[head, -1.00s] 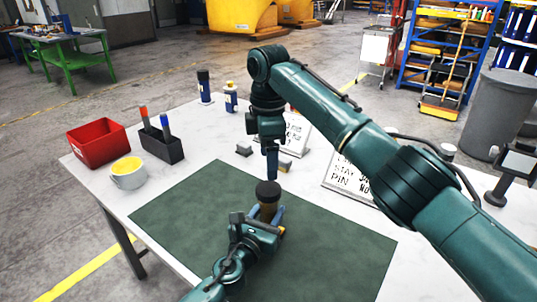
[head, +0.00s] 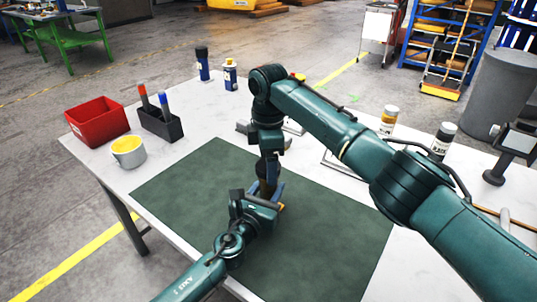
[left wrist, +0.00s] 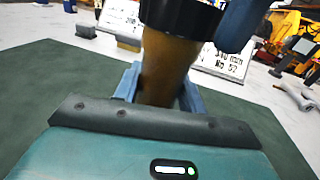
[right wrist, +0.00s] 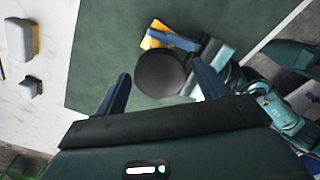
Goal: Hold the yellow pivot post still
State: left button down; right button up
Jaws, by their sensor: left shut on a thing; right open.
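The pivot post (left wrist: 165,68) shows in the left wrist view as an ochre-brown shaft with a wide black cap (right wrist: 163,73). It stands on the green mat (head: 180,190). My left gripper (head: 266,195) is shut on the shaft below the cap, its blue fingers on both sides. My right gripper (right wrist: 158,70) is open above the post, with the cap lying between its fingers in the right wrist view; I cannot tell whether they touch it. A yellow piece (right wrist: 155,36) shows beside the left fingers. The post's foot is hidden.
A red bin (head: 97,122), a cup with yellow contents (head: 129,154) and a black holder with markers (head: 160,126) stand at the left. Bottles (head: 230,75) stand at the back. Small blocks (right wrist: 30,86) and sign boards (left wrist: 228,62) lie beyond the mat. The mat's left part is clear.

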jog(key=c, duration=1)
jog(key=m, duration=0.9)
jog(key=shift+m, duration=0.3)
jog(key=m, duration=0.4)
jog(key=shift+a+m, duration=0.1)
jog(key=shift+m, duration=0.2)
jog(key=m, duration=0.4)
jog(key=shift+m, duration=0.3)
jog(key=o, duration=1.1)
jog(key=shift+o, duration=0.2)
